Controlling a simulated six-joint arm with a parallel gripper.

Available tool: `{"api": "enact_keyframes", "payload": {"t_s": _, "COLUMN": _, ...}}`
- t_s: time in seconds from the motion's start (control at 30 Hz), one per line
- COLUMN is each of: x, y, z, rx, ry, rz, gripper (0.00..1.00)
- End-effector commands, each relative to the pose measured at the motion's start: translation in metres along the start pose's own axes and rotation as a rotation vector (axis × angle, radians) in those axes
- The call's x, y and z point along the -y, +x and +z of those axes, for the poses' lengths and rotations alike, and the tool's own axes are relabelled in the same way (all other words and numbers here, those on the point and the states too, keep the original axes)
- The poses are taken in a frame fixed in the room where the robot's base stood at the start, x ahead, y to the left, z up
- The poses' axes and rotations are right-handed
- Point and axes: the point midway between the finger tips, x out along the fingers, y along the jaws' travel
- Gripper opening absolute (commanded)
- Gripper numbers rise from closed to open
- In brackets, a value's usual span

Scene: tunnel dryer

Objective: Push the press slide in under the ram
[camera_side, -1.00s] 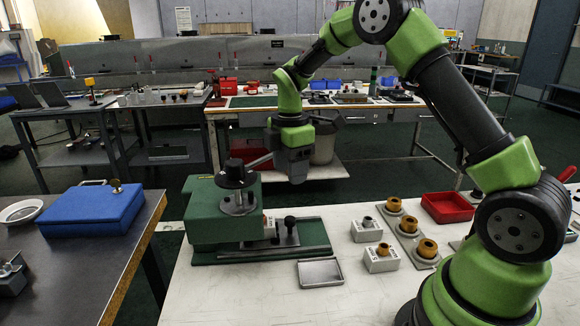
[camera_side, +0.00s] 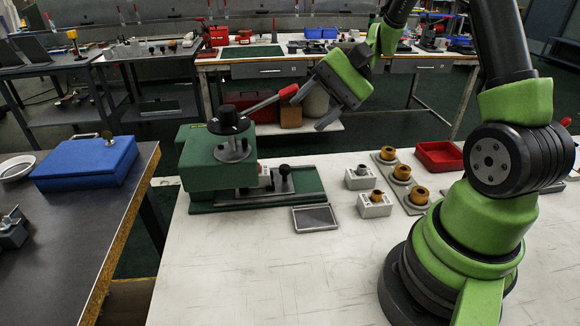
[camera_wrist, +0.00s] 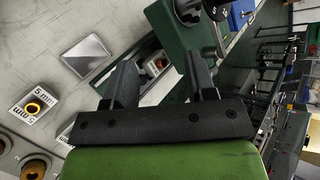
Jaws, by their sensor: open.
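The green press (camera_side: 205,165) stands on the white bench with its black-topped ram (camera_side: 230,125) and a lever ending in a red handle (camera_side: 288,91). The grey press slide (camera_side: 278,187), with a black knob, sits on the green base to the right of the press body, at least partly out from under the ram. My gripper (camera_side: 312,108) is open and empty, tilted, above and to the right of the slide, apart from it. In the side view a finger appears close to the red handle; contact cannot be told. The wrist view shows both fingers (camera_wrist: 162,80) spread.
A shallow grey tray (camera_side: 315,218) lies in front of the press base. Grey blocks with rings (camera_side: 374,205), a plate with brown rings (camera_side: 402,180) and a red bin (camera_side: 438,156) stand to the right.

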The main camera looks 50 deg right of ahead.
Motion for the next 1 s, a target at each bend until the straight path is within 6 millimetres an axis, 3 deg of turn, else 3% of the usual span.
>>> {"api": "enact_keyframes", "payload": {"t_s": 0.1, "x": -0.002, "y": -0.014, "z": -0.003, "rx": -0.059, "ry": 0.445, "rz": -0.213, "gripper": 0.51}}
{"api": "enact_keyframes", "payload": {"t_s": 0.43, "x": -0.022, "y": -0.055, "z": -0.02, "rx": -0.094, "ry": 1.367, "rz": -0.734, "gripper": 0.51}}
{"api": "enact_keyframes", "payload": {"t_s": 1.0, "x": -0.102, "y": 0.021, "z": -0.07, "rx": -0.091, "ry": 1.345, "rz": -0.712, "gripper": 0.51}}
